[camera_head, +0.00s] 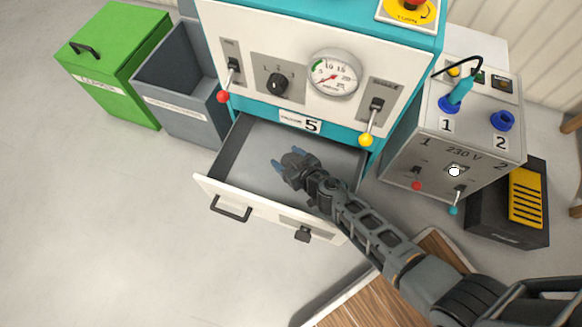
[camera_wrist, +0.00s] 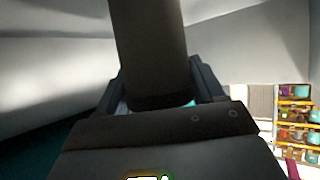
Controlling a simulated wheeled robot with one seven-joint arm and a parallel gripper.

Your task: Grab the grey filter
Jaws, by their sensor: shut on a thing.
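My gripper (camera_head: 287,159) reaches into the open drawer (camera_head: 236,209) of the teal and white machine; its blue fingertips show in the camera_head view. In the camera_wrist view a dark grey cylinder, which I take as the grey filter (camera_wrist: 150,50), stands between the two fingers of my gripper (camera_wrist: 162,85). The fingers are shut on it, and its far end runs out of the top of the picture. In the camera_head view I cannot clearly tell the filter from the dark gripper.
The machine's panel has a gauge (camera_head: 333,74), a red-tipped lever (camera_head: 223,97) and a yellow-tipped lever (camera_head: 366,139). A green box (camera_head: 112,70) and an open grey bin (camera_head: 182,102) stand left. A 230 V box (camera_head: 448,146) stands right. The floor at left is clear.

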